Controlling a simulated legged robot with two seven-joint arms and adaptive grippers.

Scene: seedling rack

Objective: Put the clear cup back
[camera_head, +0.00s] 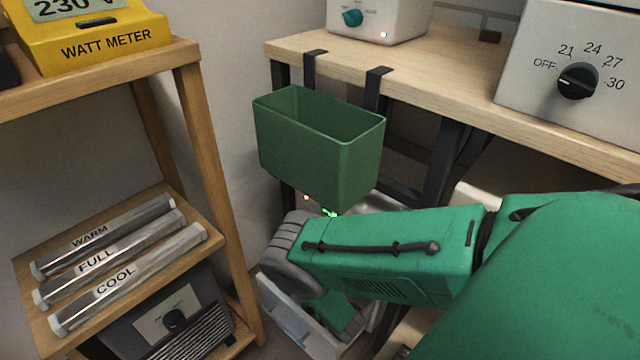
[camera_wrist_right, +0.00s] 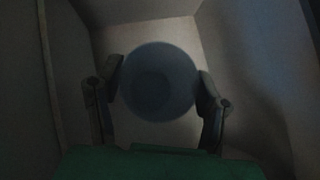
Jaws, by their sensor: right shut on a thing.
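In the right wrist view my right gripper (camera_wrist_right: 160,82) has one finger on each side of a round, dark, see-through cup (camera_wrist_right: 157,70) and is shut on it. The cup is seen end-on, and the picture is dim. Pale walls surround the cup and gripper, like the inside of a box or bin. In the head view my green right arm reaches down below the table edge, and its own links hide the gripper and the cup. My left gripper is not in view.
A green bin (camera_head: 318,150) hangs on black hooks from the table (camera_head: 450,85), just above my right forearm. A white container (camera_head: 290,310) is low beneath my arm. A wooden shelf (camera_head: 190,130) at left holds labelled tubes (camera_head: 120,262) and a yellow watt meter (camera_head: 95,35).

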